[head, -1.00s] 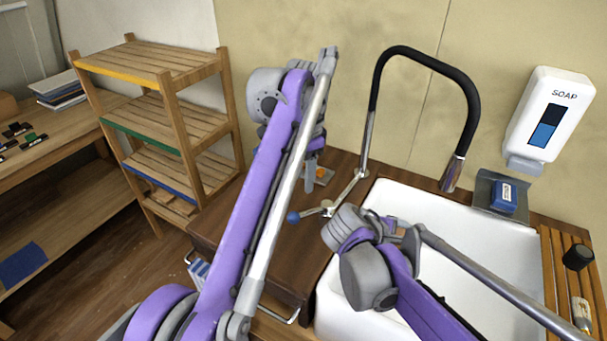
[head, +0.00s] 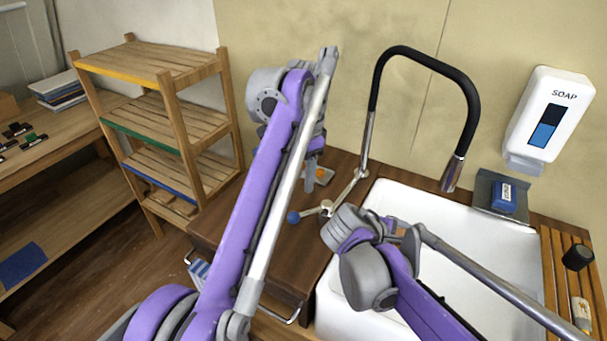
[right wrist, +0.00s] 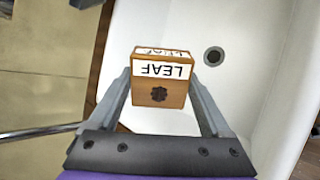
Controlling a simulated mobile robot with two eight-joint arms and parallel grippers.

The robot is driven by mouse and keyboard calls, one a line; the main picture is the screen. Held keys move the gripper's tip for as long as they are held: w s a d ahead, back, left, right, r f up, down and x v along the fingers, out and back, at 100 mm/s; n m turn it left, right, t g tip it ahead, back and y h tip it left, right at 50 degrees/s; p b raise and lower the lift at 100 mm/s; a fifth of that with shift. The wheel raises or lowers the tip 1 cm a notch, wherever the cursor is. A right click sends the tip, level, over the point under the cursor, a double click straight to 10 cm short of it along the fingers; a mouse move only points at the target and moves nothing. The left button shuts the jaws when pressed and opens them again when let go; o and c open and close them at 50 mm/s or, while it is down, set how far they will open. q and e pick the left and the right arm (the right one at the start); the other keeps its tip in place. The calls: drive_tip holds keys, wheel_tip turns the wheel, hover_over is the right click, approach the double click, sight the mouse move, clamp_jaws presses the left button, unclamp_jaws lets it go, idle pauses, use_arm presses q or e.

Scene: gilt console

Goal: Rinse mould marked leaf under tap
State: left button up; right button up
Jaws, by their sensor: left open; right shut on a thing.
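The wooden mould (right wrist: 160,95) marked LEAF, with a dark leaf-like stamp, is between the fingers of my right gripper (right wrist: 160,88). The gripper is shut on it, above the white sink (right wrist: 235,100). In the head view my right arm covers most of the mould and gripper. The tap (head: 471,110) has a black arched hose and a metal spout over the sink (head: 490,215). A lever with a blue knob (head: 293,217) is at its base. My left gripper (head: 312,178) is open, pointing down over the dark wood counter left of the tap, partly hidden by my arm.
A soap dispenser (head: 548,115) hangs on the wall above a blue block (head: 503,196) on a grey holder. A slatted rack (head: 560,265) at the right holds a black-topped item. A wooden shelf (head: 160,110) stands at the left. The drain (right wrist: 213,56) is clear.

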use_arm(q)
drive_tip(key=r, duration=0.1)
drive_tip(key=r+p, duration=0.2)
drive_tip(key=shift+w+r, duration=0.35)
drive_tip(key=shift+r, duration=0.05)
use_arm(e)
drive_tip(key=v, duration=0.6)
drive_tip(key=shift+a, duration=0.2)
drive_tip(key=shift+s, duration=0.15)
idle(0.4)
